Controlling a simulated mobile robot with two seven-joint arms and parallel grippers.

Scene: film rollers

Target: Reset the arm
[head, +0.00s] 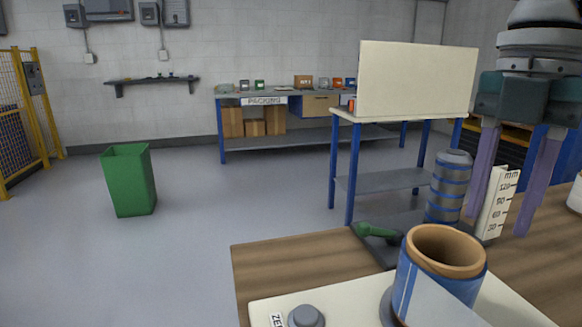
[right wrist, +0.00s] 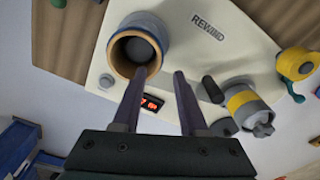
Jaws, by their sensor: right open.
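My right gripper (head: 497,222) hangs at the right of the head view, fingers pointing down and spread apart, with nothing between them. In the right wrist view its two fingers (right wrist: 158,78) reach over a cream device marked REWIND (right wrist: 215,25). A hollow roll with a tan core and blue outside (head: 445,252) stands on the cream device (head: 262,308) in the head view; the wrist view shows its open end (right wrist: 135,48) near the left fingertip. I cannot tell whether they touch. My left gripper is not in view.
A grey banded cylinder (head: 450,185) and a white mm scale (head: 496,205) stand behind the roll. A green-handled tool (head: 376,231) lies near the edge of the wooden table (head: 300,255). A green bin (head: 130,180) stands on open floor. A packing bench (head: 250,95) is at the back.

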